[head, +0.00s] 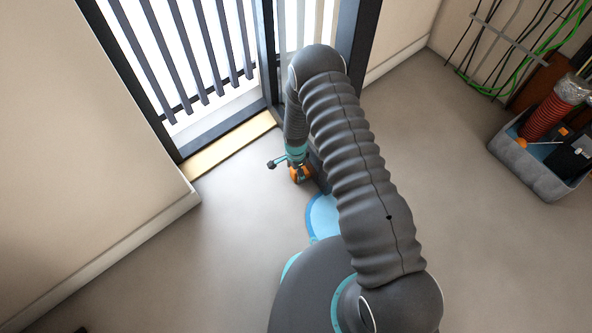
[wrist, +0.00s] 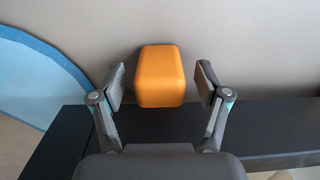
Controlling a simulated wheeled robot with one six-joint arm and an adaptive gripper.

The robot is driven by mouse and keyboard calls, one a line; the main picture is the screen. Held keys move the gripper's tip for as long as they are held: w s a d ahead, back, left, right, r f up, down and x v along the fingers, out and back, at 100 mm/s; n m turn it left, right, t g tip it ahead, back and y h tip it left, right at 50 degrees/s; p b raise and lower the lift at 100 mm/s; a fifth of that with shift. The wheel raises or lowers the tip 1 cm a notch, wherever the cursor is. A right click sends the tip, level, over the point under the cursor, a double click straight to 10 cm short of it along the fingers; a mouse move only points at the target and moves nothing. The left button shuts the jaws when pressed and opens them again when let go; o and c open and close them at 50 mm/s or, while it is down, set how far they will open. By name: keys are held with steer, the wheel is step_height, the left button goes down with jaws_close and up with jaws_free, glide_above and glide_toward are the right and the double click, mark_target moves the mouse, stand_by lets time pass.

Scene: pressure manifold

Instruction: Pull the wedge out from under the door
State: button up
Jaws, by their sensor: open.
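The wedge is an orange block (wrist: 161,76) with rounded edges, in the upper middle of the wrist view. It lies against a long dark bar (wrist: 265,128), which may be the bottom of the door. How far it reaches under the bar cannot be told. My gripper (wrist: 160,84) is open, one finger on each side of the wedge, with small gaps showing. In the head view a little orange (head: 301,174) shows at my gripper (head: 296,168), low near the floor. The barred, dark-framed door (head: 200,52) stands at the top left; my arm hides part of it.
A pale yellow threshold strip (head: 232,146) lies below the door frame. A grey bin (head: 535,168) with a red coiled hose (head: 546,117) stands at the right. Green and black cables (head: 520,62) hang on the wall. The floor between my arm and the bin is clear.

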steer(key=c, duration=1.3)
steer(key=shift+o, duration=0.2)
steer(key=shift+s+a+r+b, duration=0.1)
steer(key=shift+s+a+b, duration=0.1)
steer(key=shift+s+a, duration=0.85)
steer(key=shift+s+a+b, duration=0.2)
steer(key=shift+s+a, duration=0.2)
steer(key=shift+a, duration=1.15)
steer(key=shift+s+a+r+b, duration=0.1)
steer(key=shift+s+a+b, duration=0.1)
steer(key=shift+s+a, duration=0.85)
steer(key=shift+w+a, duration=0.25)
steer(key=shift+w, duration=0.05)
step_height(320, 180, up, 12)
steer(key=p, duration=0.6)
